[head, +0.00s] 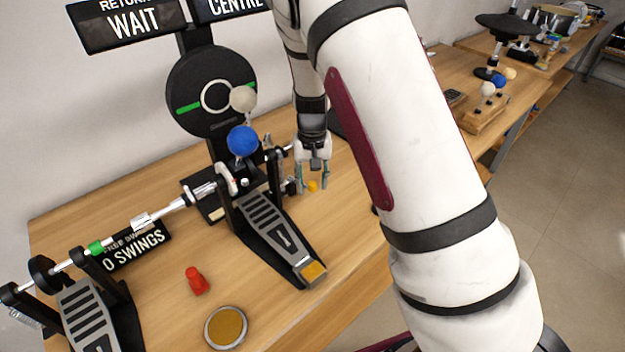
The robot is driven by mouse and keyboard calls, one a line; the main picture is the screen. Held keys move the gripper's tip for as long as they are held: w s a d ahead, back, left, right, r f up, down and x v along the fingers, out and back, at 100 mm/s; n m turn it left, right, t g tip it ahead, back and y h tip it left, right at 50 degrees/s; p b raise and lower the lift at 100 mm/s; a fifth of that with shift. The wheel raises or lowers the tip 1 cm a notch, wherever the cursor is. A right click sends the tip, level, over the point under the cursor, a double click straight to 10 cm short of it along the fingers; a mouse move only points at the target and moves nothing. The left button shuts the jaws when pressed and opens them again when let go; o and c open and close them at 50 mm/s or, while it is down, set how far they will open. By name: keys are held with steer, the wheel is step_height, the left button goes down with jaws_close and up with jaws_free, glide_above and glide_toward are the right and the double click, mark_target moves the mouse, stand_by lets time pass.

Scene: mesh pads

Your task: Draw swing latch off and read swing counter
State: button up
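My gripper (313,182) points down at the right side of the pedal stand, with its two fingers apart. A small yellow piece (312,186) shows between the fingertips; it may be the swing latch, and I cannot tell whether the fingers touch it. The drum pedal (268,225) stands on the table, with a white ball (243,99) and a blue ball (243,141) above it. The swing counter seems to be the black sign (140,246); it reads "O SWINGS" below a partly hidden line, and the rod covers part of it.
A second pedal (88,312) stands at the lower left, joined by a rod (140,221). A red peg (196,281) and a round gold-topped disc (226,327) sit on the wooden table (165,325). A sign (130,22) reads "WAIT". My arm covers the table's right side.

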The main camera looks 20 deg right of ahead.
jaws_close()
